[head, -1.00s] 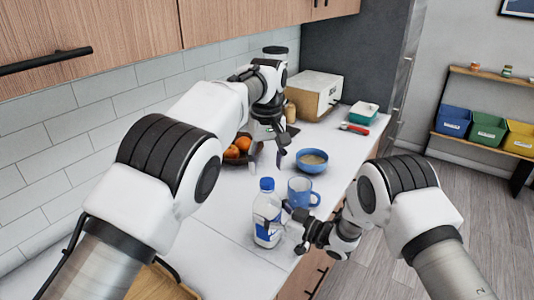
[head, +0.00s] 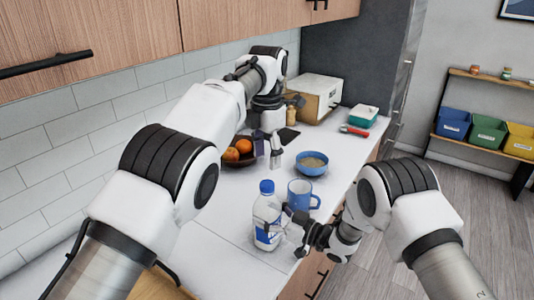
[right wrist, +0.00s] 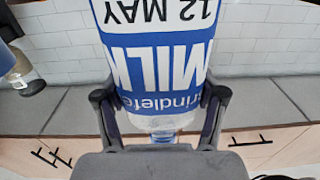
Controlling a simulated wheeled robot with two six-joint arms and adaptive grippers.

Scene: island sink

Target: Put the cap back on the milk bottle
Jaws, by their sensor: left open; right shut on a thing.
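The milk bottle (head: 267,216) stands upright at the counter's front part, clear with a blue and white label. A blue cap (head: 267,187) sits on its top; I cannot tell how tightly. My right gripper (head: 285,222) is shut on the bottle from the right. In the right wrist view, which is upside down, the bottle's label (right wrist: 160,55) fills the middle between the fingers. My left gripper (head: 268,152) is open and empty, above the counter beyond the bottle, beside the fruit bowl and apart from the cap.
A blue mug (head: 303,194) stands close to the bottle's right. A blue bowl (head: 312,164) is behind it. A fruit bowl (head: 240,152) stands by the wall. A red-handled tool (head: 354,130), a teal-and-white container (head: 362,115) and a cream box (head: 315,97) are farther back.

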